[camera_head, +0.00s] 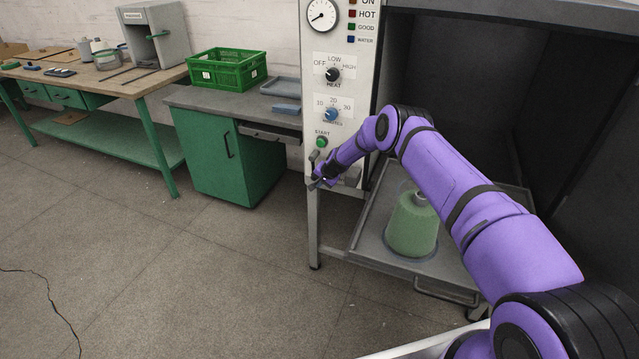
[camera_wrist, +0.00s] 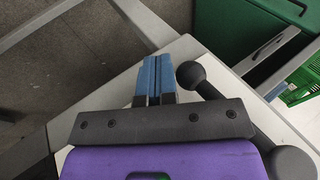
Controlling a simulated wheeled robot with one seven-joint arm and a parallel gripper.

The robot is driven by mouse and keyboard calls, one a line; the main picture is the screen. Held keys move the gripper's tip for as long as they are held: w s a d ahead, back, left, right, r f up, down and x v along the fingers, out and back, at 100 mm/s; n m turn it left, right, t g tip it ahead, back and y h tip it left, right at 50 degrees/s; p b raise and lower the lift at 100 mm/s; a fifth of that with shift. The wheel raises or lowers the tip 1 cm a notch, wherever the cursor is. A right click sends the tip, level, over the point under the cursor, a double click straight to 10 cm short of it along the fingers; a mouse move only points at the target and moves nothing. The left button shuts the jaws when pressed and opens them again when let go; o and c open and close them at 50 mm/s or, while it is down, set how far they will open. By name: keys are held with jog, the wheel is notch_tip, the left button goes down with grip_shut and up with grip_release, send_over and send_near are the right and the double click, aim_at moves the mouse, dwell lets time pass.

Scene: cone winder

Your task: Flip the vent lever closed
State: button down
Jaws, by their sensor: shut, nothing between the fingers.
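My gripper (camera_head: 320,181) is at the lower left of the machine's white front panel (camera_head: 345,100), below the start button. In the wrist view my gripper (camera_wrist: 152,78) has its blue fingers together, with nothing between them. A dark lever with a ball knob (camera_wrist: 190,74) lies just right of the fingers in the wrist view. Its arm runs down to the right behind my gripper's dark body, towards a round dark end (camera_wrist: 291,163). Knob and fingers look very close; I cannot tell whether they touch. In the head view my arm and gripper hide most of that panel corner.
A green start button (camera_head: 321,142), a blue dial (camera_head: 331,114) and a heat dial (camera_head: 333,74) sit above on the panel. A green yarn cone (camera_head: 412,228) stands on a tray under my arm. A green cabinet (camera_head: 222,155) stands left; the floor in front is clear.

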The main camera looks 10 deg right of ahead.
jog(key=v, duration=1)
jog(key=shift+s+r, duration=0.15)
jog(key=shift+r, duration=0.15)
jog(key=shift+d, duration=0.2)
